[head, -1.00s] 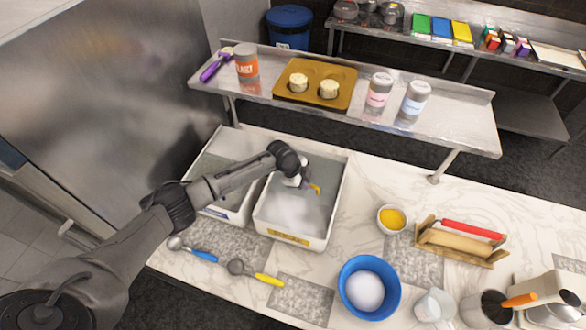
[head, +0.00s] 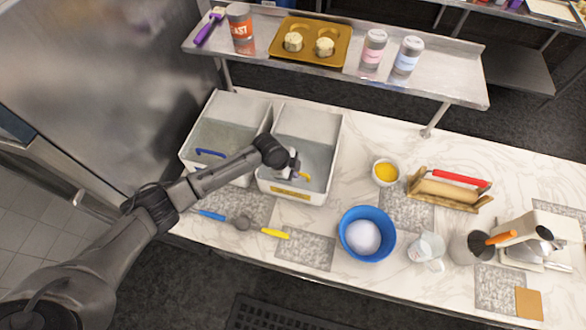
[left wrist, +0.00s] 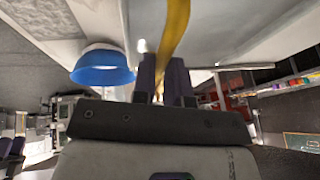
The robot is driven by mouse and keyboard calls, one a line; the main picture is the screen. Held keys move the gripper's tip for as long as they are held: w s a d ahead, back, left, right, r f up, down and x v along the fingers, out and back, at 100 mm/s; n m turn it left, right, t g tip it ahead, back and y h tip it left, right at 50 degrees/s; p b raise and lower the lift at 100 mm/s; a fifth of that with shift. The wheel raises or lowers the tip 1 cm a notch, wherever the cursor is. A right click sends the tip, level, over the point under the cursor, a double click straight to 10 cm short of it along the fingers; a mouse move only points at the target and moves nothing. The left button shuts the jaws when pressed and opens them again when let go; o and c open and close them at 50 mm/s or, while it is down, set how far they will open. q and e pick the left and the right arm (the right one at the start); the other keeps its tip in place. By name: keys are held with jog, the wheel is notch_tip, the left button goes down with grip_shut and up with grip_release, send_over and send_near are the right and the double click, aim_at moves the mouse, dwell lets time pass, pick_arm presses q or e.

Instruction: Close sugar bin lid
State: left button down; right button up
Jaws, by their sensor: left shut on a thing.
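Two white ingredient bins stand side by side on the counter. The right bin (head: 265,180) has a yellow label, too small to read, and a yellow handle (head: 303,177) on its clear-looking lid (head: 320,156). My left gripper (head: 293,172) is over this bin, shut on the yellow handle. In the left wrist view the yellow handle (left wrist: 174,30) runs between the gripper's fingers (left wrist: 165,82). The left bin (head: 187,166) has a blue handle (head: 210,153) and is partly behind my arm. I cannot tell which bin holds sugar, nor the lid's exact angle. My right gripper is out of view.
A blue bowl (head: 344,244) of white powder, a small yellow-filled bowl (head: 385,172) and a rolling-pin rack (head: 440,190) stand right of the bins. Scoops with blue (head: 212,215) and yellow (head: 274,233) handles lie in front. A metal shelf (head: 450,85) overhangs behind.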

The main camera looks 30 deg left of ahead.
pick_arm(q)
jog(key=shift+d+r, duration=0.15)
jog(key=shift+d, duration=0.05)
jog(key=c, duration=1.3)
grip_release()
jog(key=shift+s+a, duration=0.1)
jog(key=shift+s, duration=0.2)
jog(key=shift+o, duration=0.8)
jog(key=shift+w, duration=0.1)
jog(key=b+v, duration=0.2)
jog(key=v, duration=1.1)
jog(key=shift+a+r, duration=0.2)
jog(key=shift+r, duration=0.05)
